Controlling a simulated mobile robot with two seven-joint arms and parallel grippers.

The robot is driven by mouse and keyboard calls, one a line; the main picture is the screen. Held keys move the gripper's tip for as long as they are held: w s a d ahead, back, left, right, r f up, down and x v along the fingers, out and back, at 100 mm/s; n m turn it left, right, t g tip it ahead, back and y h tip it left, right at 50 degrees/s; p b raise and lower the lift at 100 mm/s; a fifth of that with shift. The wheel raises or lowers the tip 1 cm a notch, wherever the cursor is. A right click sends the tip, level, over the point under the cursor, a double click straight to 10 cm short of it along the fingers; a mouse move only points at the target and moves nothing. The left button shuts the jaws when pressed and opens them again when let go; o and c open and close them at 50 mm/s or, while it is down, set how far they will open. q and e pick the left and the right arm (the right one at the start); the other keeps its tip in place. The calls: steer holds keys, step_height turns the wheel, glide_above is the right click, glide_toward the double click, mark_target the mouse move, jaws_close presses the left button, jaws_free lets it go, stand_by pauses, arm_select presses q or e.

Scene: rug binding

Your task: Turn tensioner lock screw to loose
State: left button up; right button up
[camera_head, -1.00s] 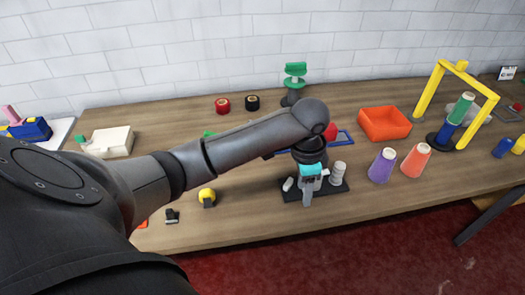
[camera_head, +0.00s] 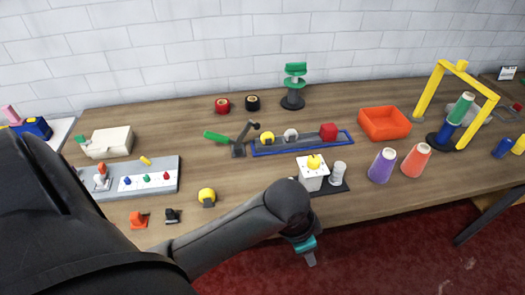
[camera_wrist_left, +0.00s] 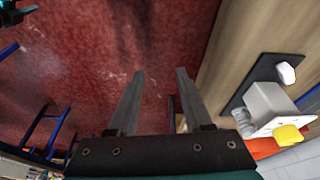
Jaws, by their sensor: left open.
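A white block with a yellow knob (camera_head: 314,162) on its top stands on a small black base plate (camera_head: 333,187) near the table's front edge. The knob may be the tensioner lock screw; its turn position cannot be read. The yellow knob (camera_wrist_left: 288,135) also shows at the right of the left wrist view, on the side of the pale block (camera_wrist_left: 267,108). My left gripper (camera_head: 305,250) hangs past the front edge, below and apart from the block. In the wrist view my left gripper (camera_wrist_left: 160,88) is open and empty, with red carpet between its fingers. My right gripper is not seen.
A ribbed white cylinder (camera_head: 338,172) stands beside the block. Purple (camera_head: 382,165) and orange (camera_head: 415,160) cones are to the right. A blue-edged tray (camera_head: 300,146) lies behind. A yellow-topped piece (camera_head: 207,196) and a grey switch board (camera_head: 150,186) are left.

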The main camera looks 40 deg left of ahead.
arm_select(q)
steer(key=s+a+f+n+y, duration=0.1)
steer(key=s+a+f+n, duration=0.25)
steer(key=s, duration=0.35)
step_height(320, 180, down, 14)
steer(key=s, duration=0.2)
steer(key=shift+s+a+n+y, duration=0.2)
steer(key=shift+s+n+y, duration=0.2)
steer(key=shift+n, duration=0.05)
steer(key=shift+f, duration=0.1)
